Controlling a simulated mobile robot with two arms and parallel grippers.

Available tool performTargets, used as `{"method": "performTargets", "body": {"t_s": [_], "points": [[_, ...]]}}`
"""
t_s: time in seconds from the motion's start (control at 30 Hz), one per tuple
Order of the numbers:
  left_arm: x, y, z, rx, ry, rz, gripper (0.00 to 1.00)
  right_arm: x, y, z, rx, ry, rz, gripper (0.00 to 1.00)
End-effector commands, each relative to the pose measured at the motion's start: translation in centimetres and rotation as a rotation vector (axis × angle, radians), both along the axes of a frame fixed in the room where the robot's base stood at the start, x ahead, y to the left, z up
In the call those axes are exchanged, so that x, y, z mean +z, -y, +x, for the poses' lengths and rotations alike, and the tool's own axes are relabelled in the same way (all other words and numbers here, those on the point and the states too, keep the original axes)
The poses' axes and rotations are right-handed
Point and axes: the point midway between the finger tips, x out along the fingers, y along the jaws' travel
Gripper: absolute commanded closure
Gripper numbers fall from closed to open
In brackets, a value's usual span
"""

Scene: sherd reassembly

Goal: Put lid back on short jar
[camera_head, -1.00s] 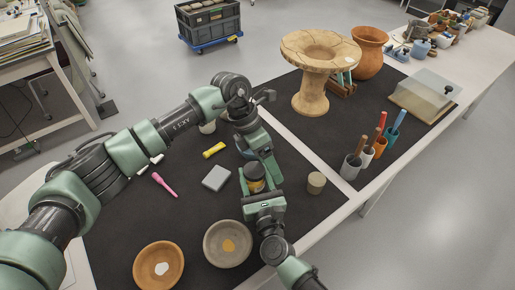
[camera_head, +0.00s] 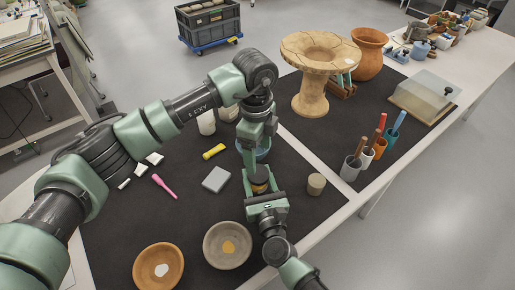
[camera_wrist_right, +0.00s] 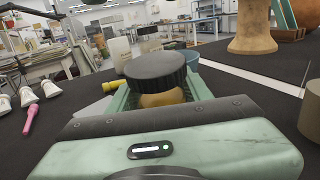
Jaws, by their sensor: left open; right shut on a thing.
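The short jar (camera_head: 260,186) has a mustard-coloured body and stands between the fingers of my right gripper (camera_head: 262,190). In the right wrist view its body (camera_wrist_right: 162,98) shows under a wide black ribbed lid (camera_wrist_right: 156,70). The lid covers the jar's top; I cannot tell whether it is fully seated. My right gripper (camera_wrist_right: 162,100) is shut on the jar's body, with a green finger on each side.
A blue bowl (camera_head: 262,150) stands just behind the left gripper. A grey block (camera_head: 216,180), a yellow tool (camera_head: 214,152) and a small tan cylinder (camera_head: 316,184) lie around the jar. Two bowls, orange (camera_head: 158,252) and grey (camera_head: 213,258), sit at the front. The dark mat between them is clear.

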Motion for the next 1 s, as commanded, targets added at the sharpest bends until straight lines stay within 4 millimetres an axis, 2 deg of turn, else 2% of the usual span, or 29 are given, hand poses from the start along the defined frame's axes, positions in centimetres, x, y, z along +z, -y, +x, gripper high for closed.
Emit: {"method": "performTargets", "body": {"t_s": [0.1, 0.23, 0.67, 0.77, 1.0], "points": [[0.4, -0.1, 0.1, 0.154, 0.011, 0.023, 0.27, 0.1, -0.1, 0.0, 0.001, 0.002, 0.0, 1.0], [0.6, -0.2, 0.1, 0.244, 0.017, 0.036, 0.27, 0.1, -0.1, 0.0, 0.001, 0.002, 0.0, 1.0], [0.4, -0.2, 0.2, 0.268, 0.018, 0.037, 0.27, 0.1, -0.1, 0.0, 0.001, 0.002, 0.0, 1.0], [-0.4, -0.2, 0.2, 0.269, 0.018, 0.037, 0.27, 0.1, -0.1, 0.0, 0.001, 0.002, 0.0, 1.0], [-4.1, -0.2, 0.1, 0.268, 0.016, 0.037, 0.27, 0.1, -0.1, 0.0, 0.001, 0.002, 0.0, 1.0]]}}
